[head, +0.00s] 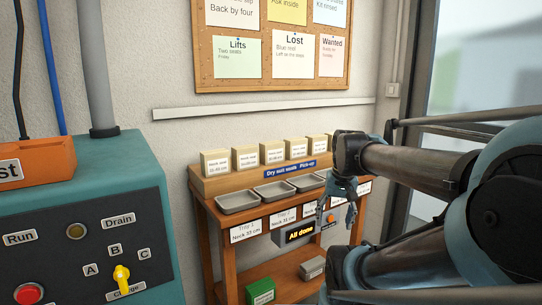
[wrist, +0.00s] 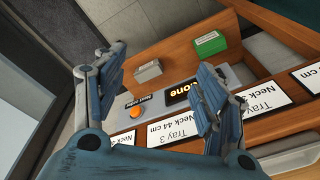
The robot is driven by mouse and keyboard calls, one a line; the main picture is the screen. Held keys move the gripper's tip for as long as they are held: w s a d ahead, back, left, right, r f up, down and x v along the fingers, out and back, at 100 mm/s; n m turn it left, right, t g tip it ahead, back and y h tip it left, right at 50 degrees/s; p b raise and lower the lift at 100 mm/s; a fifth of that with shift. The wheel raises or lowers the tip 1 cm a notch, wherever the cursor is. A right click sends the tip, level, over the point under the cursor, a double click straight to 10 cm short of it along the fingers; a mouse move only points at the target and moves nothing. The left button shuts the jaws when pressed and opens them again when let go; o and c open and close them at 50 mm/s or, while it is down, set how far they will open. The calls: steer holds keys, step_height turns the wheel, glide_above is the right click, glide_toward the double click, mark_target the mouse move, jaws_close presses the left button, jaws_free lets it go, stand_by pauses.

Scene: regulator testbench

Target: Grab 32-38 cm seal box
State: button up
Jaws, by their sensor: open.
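Several small cream seal boxes stand in a row on the raised back ledge of the wooden bench in the head view. The leftmost seal box (head: 215,163) and its neighbour (head: 245,158) show clearly. Their labels begin with "Neck seal", but the size figures are too small to read surely, so I cannot tell which is 32-38 cm. The right end of the row is partly hidden by my arm. My gripper (head: 335,205) is open and empty, in front of the bench's right part. In the wrist view my gripper (wrist: 160,72) has its fingers spread, with no seal box between them.
Grey metal trays (head: 239,201) line the bench top, with neck-size cards along the front. An "All done" display (head: 299,233) and an orange button (wrist: 135,112) are below. A green box (head: 261,292) and a grey box (wrist: 149,70) sit on the lower shelf. A teal machine (head: 85,220) stands left.

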steer(key=w+a+r+m+g+y, duration=0.1)
steer(key=w+a+r+m, duration=0.15)
steer(key=w+r, duration=0.6)
steer(key=w+a+r+m+g+y, duration=0.15)
steer(key=w+a+r, duration=0.25)
steer(key=w+r, duration=0.45)
steer(key=m+g, duration=0.2)
steer(key=m, duration=0.4)
glide_toward(274, 142)
steer(key=shift+y, duration=0.35)
steer(key=x, duration=0.7)
steer(key=shift+w+d+f, duration=0.1)
steer(key=shift+w+d, duration=0.05)
steer(key=shift+d, duration=0.05)
steer(key=shift+x, duration=2.7)
steer(key=shift+c, duration=0.6)
steer(key=shift+d, duration=0.1)
steer(key=c, duration=1.1)
